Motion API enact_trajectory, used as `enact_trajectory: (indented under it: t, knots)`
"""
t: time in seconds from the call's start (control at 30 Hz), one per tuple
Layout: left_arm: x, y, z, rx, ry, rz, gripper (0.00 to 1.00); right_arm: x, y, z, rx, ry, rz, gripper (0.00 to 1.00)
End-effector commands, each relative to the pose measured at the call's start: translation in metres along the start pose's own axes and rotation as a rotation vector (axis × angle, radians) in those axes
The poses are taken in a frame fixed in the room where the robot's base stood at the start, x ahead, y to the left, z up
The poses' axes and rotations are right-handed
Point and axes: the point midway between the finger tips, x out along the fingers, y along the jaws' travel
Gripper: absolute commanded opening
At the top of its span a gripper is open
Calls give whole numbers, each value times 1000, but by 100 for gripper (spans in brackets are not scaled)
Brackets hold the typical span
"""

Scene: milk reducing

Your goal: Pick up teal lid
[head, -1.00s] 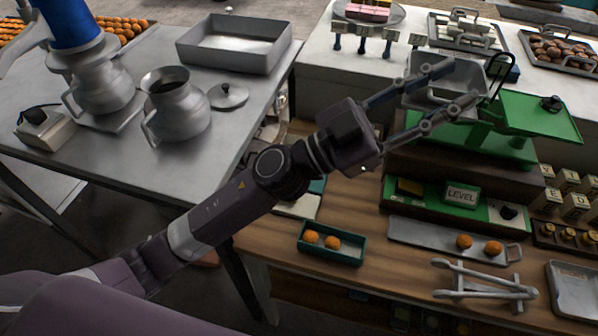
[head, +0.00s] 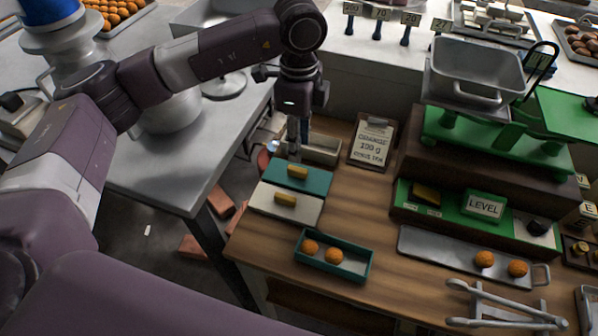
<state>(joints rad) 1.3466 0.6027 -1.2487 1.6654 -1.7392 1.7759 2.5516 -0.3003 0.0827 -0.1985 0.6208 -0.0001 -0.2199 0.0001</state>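The teal lid (head: 276,174) is a flat rectangle with a yellow handle on top. It lies at the left end of the wooden table, behind a white lid (head: 263,201) with a similar handle. My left gripper (head: 297,148) points down, with its fingertips just above the handle in the picture. I see the fingers nearly edge-on, so their opening and the gap to the handle are unclear. The teal lid appears to lie flat and not be lifted. My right gripper is not in view.
A teal tray (head: 356,276) with two orange balls stands in front of the lids. A clipboard (head: 373,143) and a green scale (head: 470,134) are to the right. Bare wood (head: 345,205) lies between.

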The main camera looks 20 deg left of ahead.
Motion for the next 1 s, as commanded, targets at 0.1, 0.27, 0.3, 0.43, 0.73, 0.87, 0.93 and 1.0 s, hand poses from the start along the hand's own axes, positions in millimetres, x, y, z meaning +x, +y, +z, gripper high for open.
enact_trajectory:
  t: [0.1, 0.27, 0.3, 0.43, 0.73, 0.87, 0.93, 1.0]
  knots:
    - [11, 0, 2, -7, -8, 2, 32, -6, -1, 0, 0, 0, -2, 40]
    - [26, 2, 2, -3, -6, 3, 32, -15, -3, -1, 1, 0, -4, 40]
    - [31, 3, 2, -3, -5, 4, 32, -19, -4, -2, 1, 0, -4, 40]
    - [48, 6, 3, -1, -4, 5, 32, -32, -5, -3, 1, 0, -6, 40]
    - [74, 5, 2, -1, -2, 0, 32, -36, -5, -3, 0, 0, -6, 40]
    - [74, 5, 2, 0, -2, 0, 32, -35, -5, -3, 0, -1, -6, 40]
    - [74, 5, 2, 0, -2, 0, 25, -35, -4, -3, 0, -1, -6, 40]
    - [74, 5, 2, 0, -2, 0, 18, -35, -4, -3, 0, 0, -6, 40]
